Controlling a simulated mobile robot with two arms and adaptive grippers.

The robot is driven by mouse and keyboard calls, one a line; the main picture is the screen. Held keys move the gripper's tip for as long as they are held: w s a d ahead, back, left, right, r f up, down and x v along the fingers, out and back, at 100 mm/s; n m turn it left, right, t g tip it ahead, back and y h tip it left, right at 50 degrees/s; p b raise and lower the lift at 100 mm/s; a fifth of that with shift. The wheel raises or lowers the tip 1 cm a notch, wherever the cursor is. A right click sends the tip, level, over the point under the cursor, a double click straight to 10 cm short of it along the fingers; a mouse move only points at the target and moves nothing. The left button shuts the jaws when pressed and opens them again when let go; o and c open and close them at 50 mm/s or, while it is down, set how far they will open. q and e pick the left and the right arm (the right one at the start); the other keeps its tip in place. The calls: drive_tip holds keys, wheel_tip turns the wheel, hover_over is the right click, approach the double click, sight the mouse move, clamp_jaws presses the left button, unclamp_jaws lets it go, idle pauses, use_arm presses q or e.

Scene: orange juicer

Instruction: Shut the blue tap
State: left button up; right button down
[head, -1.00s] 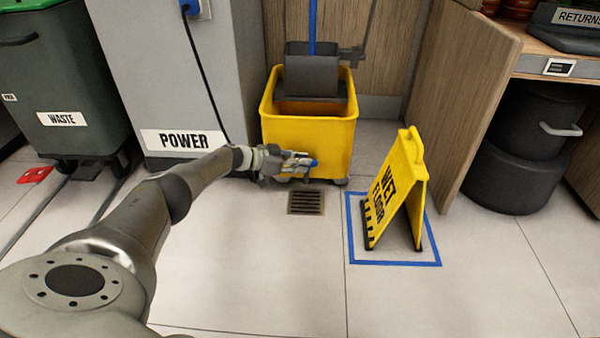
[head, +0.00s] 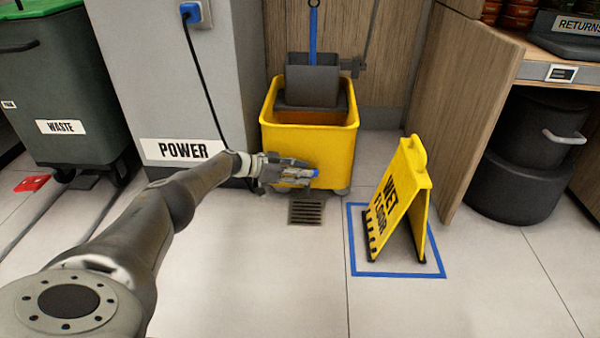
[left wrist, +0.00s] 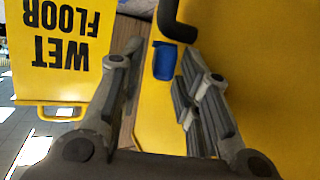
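The blue tap (head: 314,172) sits low on the front of the yellow mop bucket (head: 330,145). In the left wrist view the tap (left wrist: 165,60) is a small blue lever beside a dark bent pipe. My left gripper (head: 292,175) is at the bucket's lower front and partly hides the tap in the head view. In the left wrist view the gripper (left wrist: 158,68) is open, with the blue lever showing in the gap between its fingertips. I cannot tell whether a finger touches it. My right gripper is in neither view.
A floor drain (head: 306,212) lies below the tap. A yellow wet floor sign (head: 408,190) stands to the right inside a blue taped square (head: 400,274). A grey power cabinet (head: 170,90) is behind my left arm. The front floor is clear.

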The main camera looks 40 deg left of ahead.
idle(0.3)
use_arm(q)
drive_tip(key=shift+a, duration=0.15)
drive_tip(key=v, duration=0.7)
drive_tip(key=shift+s, duration=0.35)
drive_tip(key=shift+a+r, duration=0.15)
